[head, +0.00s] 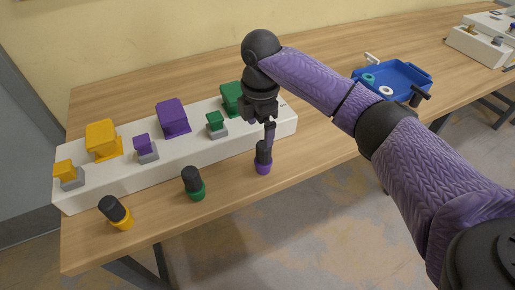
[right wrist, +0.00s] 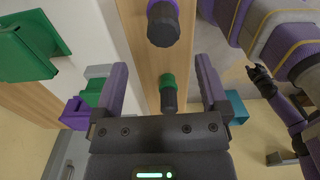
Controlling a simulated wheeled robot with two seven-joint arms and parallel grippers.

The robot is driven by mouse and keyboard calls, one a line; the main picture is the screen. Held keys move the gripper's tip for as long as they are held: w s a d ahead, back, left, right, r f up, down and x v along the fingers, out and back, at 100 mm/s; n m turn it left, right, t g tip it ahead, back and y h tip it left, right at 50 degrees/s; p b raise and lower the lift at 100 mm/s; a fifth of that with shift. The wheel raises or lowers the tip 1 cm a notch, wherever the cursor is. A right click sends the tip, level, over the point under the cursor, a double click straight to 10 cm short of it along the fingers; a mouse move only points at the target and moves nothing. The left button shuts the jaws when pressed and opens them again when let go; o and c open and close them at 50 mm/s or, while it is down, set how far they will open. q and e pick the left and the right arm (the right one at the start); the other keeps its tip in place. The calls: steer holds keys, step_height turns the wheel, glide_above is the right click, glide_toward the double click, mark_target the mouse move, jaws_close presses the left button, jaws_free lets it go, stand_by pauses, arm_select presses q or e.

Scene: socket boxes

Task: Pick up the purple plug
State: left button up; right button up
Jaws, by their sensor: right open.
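The purple plug (head: 263,168), with a dark upper part and purple base, stands upright on the wooden table in front of the white board. My right gripper (head: 268,138) points down just above it, with one finger seen close to its dark top. In the right wrist view, the two fingers of my right gripper (right wrist: 162,72) are apart with nothing held. The purple plug (right wrist: 163,24) shows near the top edge there, beyond the fingertips. Contact between finger and plug cannot be told.
A green plug (head: 194,185) and a yellow plug (head: 118,213) stand left of the purple one. The white board (head: 188,151) behind holds yellow, purple and green blocks. A blue tray (head: 412,72) lies at right. The table's front edge is close to the plugs.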

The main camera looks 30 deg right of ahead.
mark_target(264, 153)
steer(key=f+b, duration=0.1)
steer(key=f, duration=0.1)
steer(key=f+b, duration=0.1)
steer(key=f, duration=0.2)
steer(key=d+f+b, duration=0.1)
steer(key=f, duration=0.2)
steer(key=shift+s+f, duration=0.2)
steer(key=shift+s, duration=0.05)
steer(key=shift+f+b, duration=0.25)
steer(key=shift+b, duration=0.05)
arm_select(q)
steer(key=shift+g, duration=0.4)
steer(key=s+a+f, duration=0.2)
steer(key=s+f, duration=0.1)
steer(key=shift+s+a+f, duration=0.15)
steer(key=shift+f, duration=0.15)
arm_select(e)
steer(key=shift+a+r, duration=0.1)
steer(key=shift+r, duration=0.05)
steer(key=shift+c, duration=0.3)
arm_select(q)
steer(key=shift+w, duration=0.5)
arm_select(e)
jaws_close()
